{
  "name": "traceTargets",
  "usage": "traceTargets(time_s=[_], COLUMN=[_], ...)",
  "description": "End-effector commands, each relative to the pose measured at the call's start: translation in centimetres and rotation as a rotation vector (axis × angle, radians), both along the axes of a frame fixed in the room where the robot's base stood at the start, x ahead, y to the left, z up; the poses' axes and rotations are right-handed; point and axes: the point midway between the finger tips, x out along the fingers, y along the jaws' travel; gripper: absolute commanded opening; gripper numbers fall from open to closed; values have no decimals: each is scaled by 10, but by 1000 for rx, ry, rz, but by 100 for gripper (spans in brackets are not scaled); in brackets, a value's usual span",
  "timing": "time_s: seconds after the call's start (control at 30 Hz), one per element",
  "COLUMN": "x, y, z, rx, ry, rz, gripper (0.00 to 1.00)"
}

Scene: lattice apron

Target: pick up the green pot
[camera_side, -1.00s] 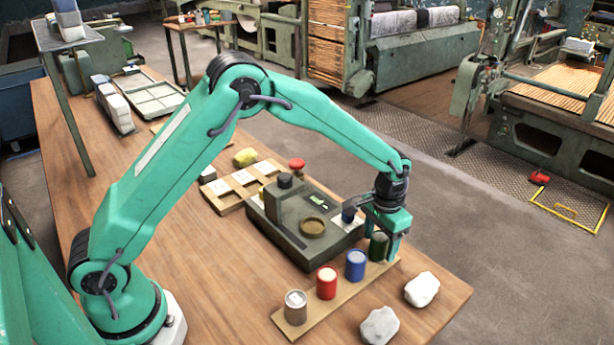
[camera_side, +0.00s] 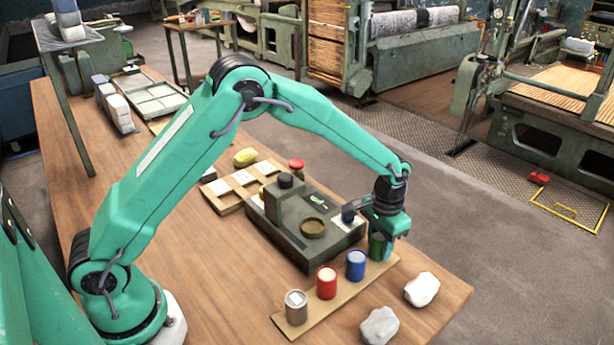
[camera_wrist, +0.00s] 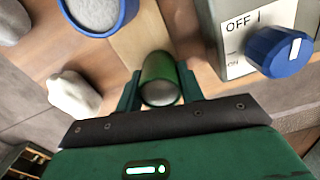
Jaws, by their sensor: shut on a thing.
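The green pot (camera_wrist: 160,72) stands between the two fingers of my gripper (camera_wrist: 158,84) in the wrist view, with a pale grey top showing. The gripper is shut on it, one finger on each side. In the side view my gripper (camera_side: 381,247) points down over the far end of the wooden strip (camera_side: 338,292), and its fingers mostly hide the pot. I cannot tell whether the pot's base touches the strip.
A blue pot (camera_side: 356,266), a red pot (camera_side: 327,283) and a grey pot (camera_side: 295,308) line the strip. A dark machine (camera_side: 296,243) with a blue knob (camera_wrist: 279,52) is close beside my gripper. Pale stones (camera_side: 421,289) lie near the table edge.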

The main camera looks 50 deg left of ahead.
Motion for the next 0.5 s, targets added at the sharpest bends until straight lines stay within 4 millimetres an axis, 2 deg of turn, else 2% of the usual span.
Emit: traceTargets(time_s=[0.27,0.5], x=[0,1], y=[0,0], z=[3,23], rx=[0,-1], ry=[-1,-4], rz=[0,0], gripper=[15,15])
